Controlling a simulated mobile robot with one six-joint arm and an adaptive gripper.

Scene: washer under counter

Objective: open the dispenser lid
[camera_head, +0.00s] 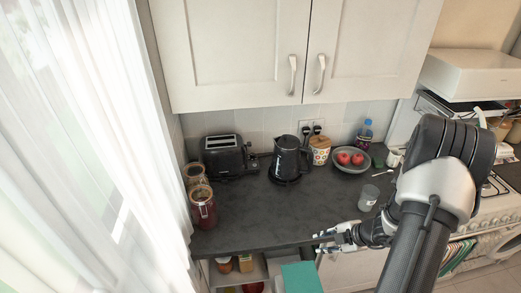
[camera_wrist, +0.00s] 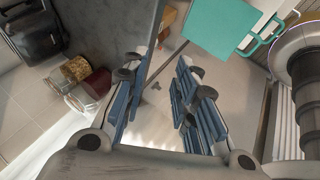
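I cannot make out a dispenser or its lid in either view. My gripper (camera_head: 325,242) is at the front edge of the dark counter in the head view, with its fingers pointing left. In the wrist view my gripper (camera_wrist: 160,88) has its two blue-padded fingers apart, with nothing between them. Floor and the counter's edge show beyond the fingers. A teal flat-topped thing with a handle (camera_wrist: 220,27) lies beyond the right finger; it also shows below the counter in the head view (camera_head: 300,278).
The dark counter (camera_head: 285,222) holds a toaster (camera_head: 228,156), a black kettle (camera_head: 288,158), jars (camera_head: 203,207), a bowl of apples (camera_head: 351,160) and a glass (camera_head: 368,198). Open shelves (camera_head: 240,276) hold jars below. A curtain (camera_head: 110,150) hangs left; a stove (camera_head: 497,205) stands right.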

